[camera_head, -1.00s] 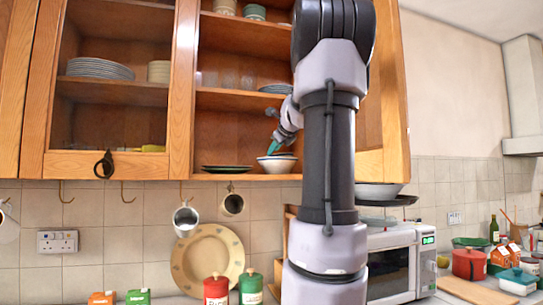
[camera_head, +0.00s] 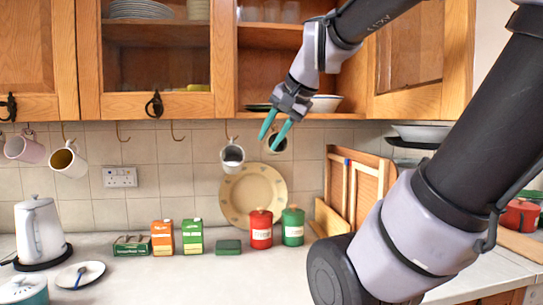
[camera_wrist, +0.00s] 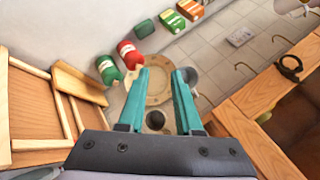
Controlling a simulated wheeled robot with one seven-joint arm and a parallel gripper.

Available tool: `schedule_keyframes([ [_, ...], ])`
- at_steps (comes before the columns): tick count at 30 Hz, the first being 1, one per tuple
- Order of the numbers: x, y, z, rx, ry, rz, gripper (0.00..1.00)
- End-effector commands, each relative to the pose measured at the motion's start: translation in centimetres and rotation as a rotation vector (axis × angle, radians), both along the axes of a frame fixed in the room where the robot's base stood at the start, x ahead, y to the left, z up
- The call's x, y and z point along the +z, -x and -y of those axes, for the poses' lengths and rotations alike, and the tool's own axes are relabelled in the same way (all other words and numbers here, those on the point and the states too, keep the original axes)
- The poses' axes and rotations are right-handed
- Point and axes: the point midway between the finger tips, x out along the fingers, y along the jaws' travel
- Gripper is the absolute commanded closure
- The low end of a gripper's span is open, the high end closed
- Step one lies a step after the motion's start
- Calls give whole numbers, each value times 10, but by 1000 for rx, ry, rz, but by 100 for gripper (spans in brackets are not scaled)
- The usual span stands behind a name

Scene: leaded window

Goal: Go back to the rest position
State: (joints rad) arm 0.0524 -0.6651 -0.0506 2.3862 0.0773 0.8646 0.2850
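My arm crosses the right side of the head view and hides part of the counter and wall there.
Mugs hang from hooks under the cupboards, including a metal one (camera_head: 232,155). A cream plate (camera_head: 253,190) leans on the wall behind red (camera_head: 261,230) and green (camera_head: 292,226) canisters. A kettle (camera_head: 40,232) stands left.

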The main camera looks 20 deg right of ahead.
Motion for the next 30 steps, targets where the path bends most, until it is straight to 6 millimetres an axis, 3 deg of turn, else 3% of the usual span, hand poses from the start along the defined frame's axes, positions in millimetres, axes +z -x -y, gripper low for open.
schedule_keyframes([
  [3, -30, 33, -19, 213, 168, -20, 66],
  [7, -44, 47, -25, 317, 249, -29, 66],
  [30, -45, 47, -25, 324, 255, -29, 66],
])
